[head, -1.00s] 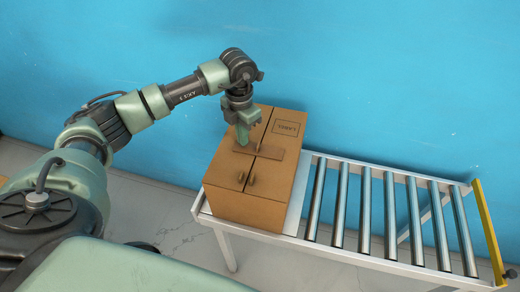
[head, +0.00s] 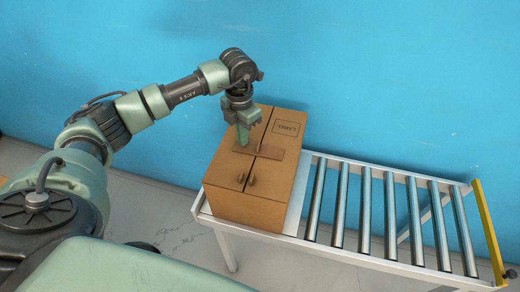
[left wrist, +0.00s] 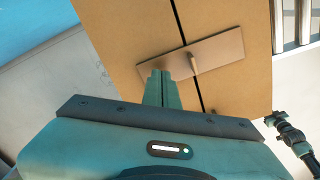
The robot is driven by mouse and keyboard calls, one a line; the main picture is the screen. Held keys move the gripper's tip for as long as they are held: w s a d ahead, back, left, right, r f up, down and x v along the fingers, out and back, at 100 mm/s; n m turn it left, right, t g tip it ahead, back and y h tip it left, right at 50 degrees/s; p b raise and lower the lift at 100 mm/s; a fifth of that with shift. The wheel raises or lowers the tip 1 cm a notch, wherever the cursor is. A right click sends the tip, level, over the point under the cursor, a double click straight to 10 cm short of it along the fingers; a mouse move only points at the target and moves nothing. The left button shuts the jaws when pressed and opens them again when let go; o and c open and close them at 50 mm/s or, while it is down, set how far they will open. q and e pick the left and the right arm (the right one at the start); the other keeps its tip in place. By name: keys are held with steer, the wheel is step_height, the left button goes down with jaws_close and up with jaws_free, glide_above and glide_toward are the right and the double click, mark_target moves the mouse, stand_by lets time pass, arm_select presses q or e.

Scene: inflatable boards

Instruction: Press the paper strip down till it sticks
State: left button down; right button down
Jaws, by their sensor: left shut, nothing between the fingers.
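A brown cardboard box (head: 226,203) stands closed on the left end of the roller conveyor, with a dark seam between its top flaps. The brown paper strip (head: 272,152) lies across this seam on the box top; it also shows in the left wrist view (left wrist: 223,48). My left gripper (head: 242,142) is shut and empty, pointing down at the strip's left part. In the left wrist view its fingertips (left wrist: 162,76) overlap the strip's near edge left of the seam. I cannot tell whether they touch it.
A small upright tab (left wrist: 195,62) stands at the strip near the seam. Two small knobs show on the box's near part. The conveyor (head: 366,210) runs right with bare rollers to a yellow end bar (head: 488,232). A blue wall (head: 400,80) stands close behind.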

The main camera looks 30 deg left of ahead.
arm_select(q)
steer(key=shift+f+b, duration=0.7)
steer(key=shift+f, duration=0.15)
stand_by(0.6)
steer(key=shift+r+p, duration=1.85)
steer(key=shift+r, duration=1.2)
steer(key=shift+f, duration=0.1)
